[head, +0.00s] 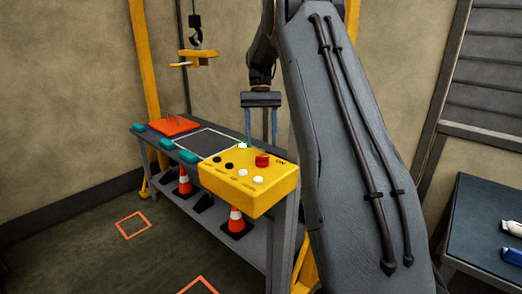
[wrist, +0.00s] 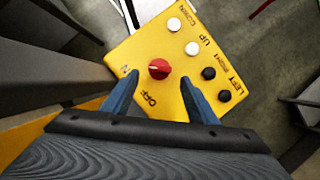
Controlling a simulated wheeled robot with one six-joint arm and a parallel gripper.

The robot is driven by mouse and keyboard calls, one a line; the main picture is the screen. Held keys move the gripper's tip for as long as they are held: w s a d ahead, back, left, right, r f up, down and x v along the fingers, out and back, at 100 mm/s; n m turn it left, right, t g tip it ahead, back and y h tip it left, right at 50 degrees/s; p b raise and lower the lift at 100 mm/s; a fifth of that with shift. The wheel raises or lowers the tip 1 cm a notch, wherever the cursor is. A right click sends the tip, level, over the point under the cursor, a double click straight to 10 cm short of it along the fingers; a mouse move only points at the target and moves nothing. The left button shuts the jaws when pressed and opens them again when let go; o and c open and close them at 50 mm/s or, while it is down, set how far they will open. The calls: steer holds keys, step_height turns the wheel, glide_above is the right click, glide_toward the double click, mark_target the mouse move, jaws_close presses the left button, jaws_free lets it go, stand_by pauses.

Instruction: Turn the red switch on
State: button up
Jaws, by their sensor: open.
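The red switch (head: 262,160) is a round knob on top of a yellow control box (head: 236,196) at the near end of the grey workbench. In the wrist view the red switch (wrist: 158,69) shows a pale line across it. An OFF label lies below it and another short label, probably ON, to its left. My gripper (head: 261,142) points down over the box with its two blue fingers apart. In the wrist view my gripper (wrist: 157,83) has one finger on each side of the switch, just short of it. I cannot tell whether the fingers touch the box.
White buttons (wrist: 174,24) and black buttons (wrist: 208,73) sit beside the switch on the same face. An orange plate (head: 173,127) and teal blocks (head: 188,157) lie farther along the bench. Traffic cones (head: 236,220) stand on the lower shelf.

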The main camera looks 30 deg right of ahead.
steer(key=shift+b+v, duration=0.4)
steer(key=shift+v, duration=1.55)
